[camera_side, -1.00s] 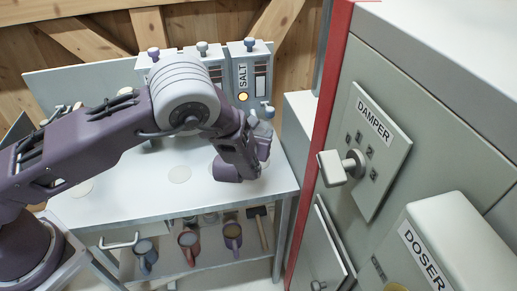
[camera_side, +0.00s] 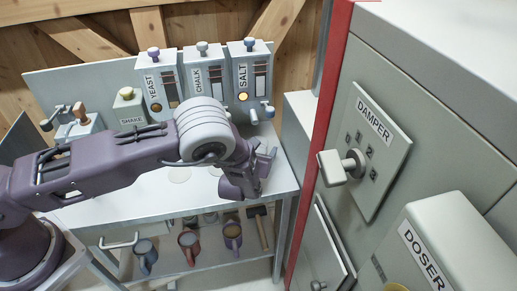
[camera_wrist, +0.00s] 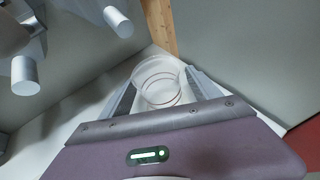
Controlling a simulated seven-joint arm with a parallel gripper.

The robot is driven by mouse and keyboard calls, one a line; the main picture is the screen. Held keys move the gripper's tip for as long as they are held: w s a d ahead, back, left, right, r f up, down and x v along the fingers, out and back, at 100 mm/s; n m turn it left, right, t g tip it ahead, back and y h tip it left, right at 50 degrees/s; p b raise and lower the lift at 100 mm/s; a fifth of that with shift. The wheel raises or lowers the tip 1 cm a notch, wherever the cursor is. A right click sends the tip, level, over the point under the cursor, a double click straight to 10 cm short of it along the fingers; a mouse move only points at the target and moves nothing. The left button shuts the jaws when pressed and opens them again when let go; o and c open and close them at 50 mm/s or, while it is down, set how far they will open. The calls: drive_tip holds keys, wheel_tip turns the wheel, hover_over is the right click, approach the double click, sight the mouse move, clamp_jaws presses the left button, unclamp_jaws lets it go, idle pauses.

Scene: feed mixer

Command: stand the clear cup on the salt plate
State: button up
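The clear cup (camera_wrist: 158,78), see-through with thin reddish-brown rings, shows in the wrist view between the two fingers of my gripper (camera_wrist: 162,90). The fingers lie against its left and right sides, so my gripper looks shut on it. In the side view my gripper (camera_side: 264,166) is low over the right part of the white table, in front of the SALT dispenser (camera_side: 246,78). The cup is hard to make out there. The salt plate is hidden behind my gripper, and I cannot tell whether the cup touches it.
Dispensers marked YEAST (camera_side: 154,82) and CHALK (camera_side: 200,72) stand left of SALT. A pale disc (camera_side: 180,176) lies on the table. Metal spouts (camera_wrist: 25,75) jut out at the wrist view's upper left. Mugs (camera_side: 188,241) stand on the lower shelf. The DAMPER cabinet (camera_side: 420,100) is at right.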

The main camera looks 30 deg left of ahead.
drive_tip(key=shift+r, duration=0.1)
drive_tip(key=shift+s+d+r, duration=0.15)
drive_tip(key=shift+s+r, duration=0.05)
drive_tip(key=shift+s, duration=0.1)
drive_tip(key=v, duration=1.1)
drive_tip(key=shift+s+r, duration=0.1)
drive_tip(key=shift+s, duration=0.1)
drive_tip(key=s+a+r+n+g+y, duration=0.2)
drive_tip(key=a+r+n+y, duration=0.1)
drive_tip(key=a+r+n, duration=0.35)
drive_tip(key=s+a+r+n+g+y, duration=0.2)
drive_tip(key=s+a+r+n, duration=0.1)
drive_tip(key=a+r+n, duration=0.3)
drive_tip(key=s+a+r+n+g, duration=0.55)
drive_tip(key=s+n, duration=0.25)
drive_tip(key=s, duration=0.3)
drive_tip(key=s+d+r+n+t+h, duration=0.1)
drive_tip(key=s+d+r+n+h, duration=0.3)
drive_tip(key=s+n, duration=0.2)
drive_tip(key=s+d+r+n+t+h, duration=0.1)
drive_tip(key=s+d+r+n+h, duration=0.3)
drive_tip(key=s+n+h, duration=0.1)
drive_tip(key=s+n, duration=0.1)
drive_tip(key=s, duration=0.1)
drive_tip(key=shift+s, duration=0.35)
